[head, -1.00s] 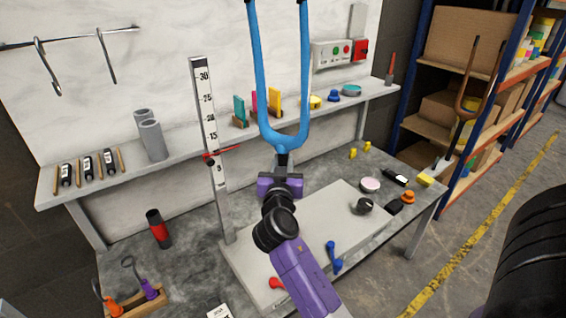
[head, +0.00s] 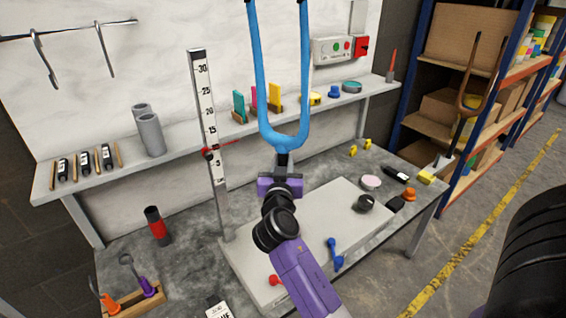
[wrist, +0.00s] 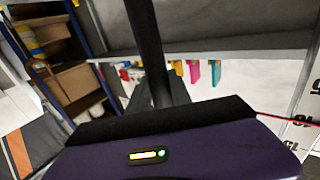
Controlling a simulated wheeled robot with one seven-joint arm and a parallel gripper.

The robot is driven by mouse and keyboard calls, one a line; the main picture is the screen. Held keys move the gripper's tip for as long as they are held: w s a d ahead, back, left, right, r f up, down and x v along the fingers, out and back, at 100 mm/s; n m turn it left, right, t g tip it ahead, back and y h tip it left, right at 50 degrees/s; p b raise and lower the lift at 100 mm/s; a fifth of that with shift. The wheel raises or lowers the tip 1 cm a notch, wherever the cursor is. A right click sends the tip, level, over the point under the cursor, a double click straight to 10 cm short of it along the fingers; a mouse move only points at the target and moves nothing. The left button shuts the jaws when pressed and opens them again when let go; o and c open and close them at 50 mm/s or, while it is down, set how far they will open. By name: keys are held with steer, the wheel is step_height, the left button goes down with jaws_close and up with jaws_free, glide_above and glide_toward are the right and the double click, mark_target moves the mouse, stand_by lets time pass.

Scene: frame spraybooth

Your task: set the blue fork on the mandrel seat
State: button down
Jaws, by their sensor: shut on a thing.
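The blue fork (head: 284,136) stands upright in the head view, its two legs pointing up and running out of the top of the picture. My gripper (head: 282,162) is shut on the dark stem below its crown and holds the fork in the air above the bench. In the wrist view my gripper (wrist: 170,105) shows at close range with a dark stem (wrist: 148,50) rising from it. A short black round part (head: 363,204) sits on the grey plate, right of my gripper; I cannot tell whether it is the mandrel seat.
The grey plate (head: 335,215) lies on the bench, with a blue handle (head: 334,254) on it. A height gauge (head: 207,130) stands upright left of the fork. A ledge (head: 200,135) with small items runs behind. A brown fork (head: 469,100) stands at the right shelves.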

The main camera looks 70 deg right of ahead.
steer(key=shift+f+b, duration=3.4)
steer(key=shift+b, duration=0.35)
stand_by(0.3)
steer(key=c, duration=1.1)
jaws_free()
steer(key=shift+a+f, duration=0.1)
steer(key=v, duration=0.7)
steer(key=shift+a+b, duration=0.3)
steer(key=shift+b, duration=0.05)
steer(key=shift+s, duration=0.1)
